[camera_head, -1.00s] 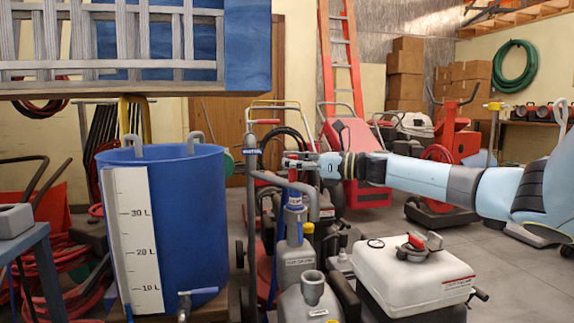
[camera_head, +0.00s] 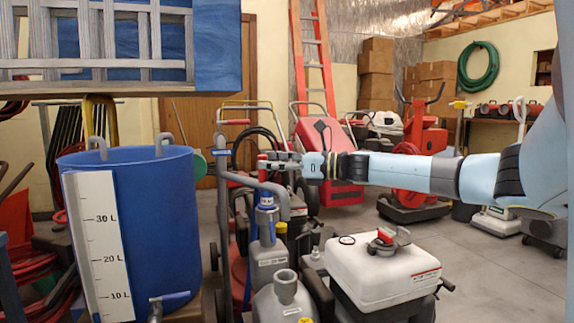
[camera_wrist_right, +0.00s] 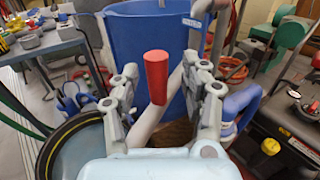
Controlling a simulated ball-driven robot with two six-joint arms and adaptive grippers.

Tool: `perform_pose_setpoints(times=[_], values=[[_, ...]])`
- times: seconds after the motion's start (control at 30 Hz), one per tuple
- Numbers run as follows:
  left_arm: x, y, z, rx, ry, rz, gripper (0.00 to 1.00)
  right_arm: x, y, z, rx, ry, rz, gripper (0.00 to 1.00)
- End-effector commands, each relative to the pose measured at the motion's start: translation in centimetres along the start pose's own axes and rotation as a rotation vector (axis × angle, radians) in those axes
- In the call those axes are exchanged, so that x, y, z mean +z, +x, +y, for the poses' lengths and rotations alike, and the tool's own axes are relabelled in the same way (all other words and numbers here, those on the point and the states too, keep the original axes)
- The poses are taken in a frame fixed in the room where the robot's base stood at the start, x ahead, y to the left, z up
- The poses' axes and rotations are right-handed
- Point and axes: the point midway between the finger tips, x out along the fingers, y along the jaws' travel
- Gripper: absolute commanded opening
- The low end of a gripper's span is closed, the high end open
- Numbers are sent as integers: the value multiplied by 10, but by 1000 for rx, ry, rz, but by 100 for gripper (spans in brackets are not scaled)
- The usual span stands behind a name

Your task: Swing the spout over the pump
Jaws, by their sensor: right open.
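The spout appears as a bent grey pipe (camera_head: 245,182) with a blue collar (camera_head: 266,199), to the right of a blue drum. A red upright grip (camera_wrist_right: 157,75) stands above the pipe in the right wrist view. My right gripper (camera_head: 275,160) is open in the head view, level, with its fingers at the red grip. In the wrist view its fingers (camera_wrist_right: 161,72) stand apart on either side of the grip, with visible gaps. A grey body with an open neck (camera_head: 285,287), apparently the pump, sits below. My left gripper is not in view.
The blue drum (camera_head: 160,215) with a litre scale stands to the left. A white-tanked engine (camera_head: 375,270) sits below my right arm. Open floor (camera_head: 480,270) lies to the right.

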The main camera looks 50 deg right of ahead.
Motion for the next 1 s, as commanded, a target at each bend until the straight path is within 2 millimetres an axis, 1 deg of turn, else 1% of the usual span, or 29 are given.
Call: perform_pose_setpoints(times=[0.03,0.1,0.3,0.4,0.63,1.0], values=[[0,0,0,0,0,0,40,-2,-8,0,1,0,9,46],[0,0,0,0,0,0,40,-2,-18,0,2,-1,9,46],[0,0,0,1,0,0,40,-3,-41,0,4,-2,10,46],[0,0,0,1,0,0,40,-2,-48,0,3,-1,8,46],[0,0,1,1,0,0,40,-1,-54,0,0,-1,3,46],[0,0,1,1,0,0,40,-1,-54,0,-2,0,1,46]])
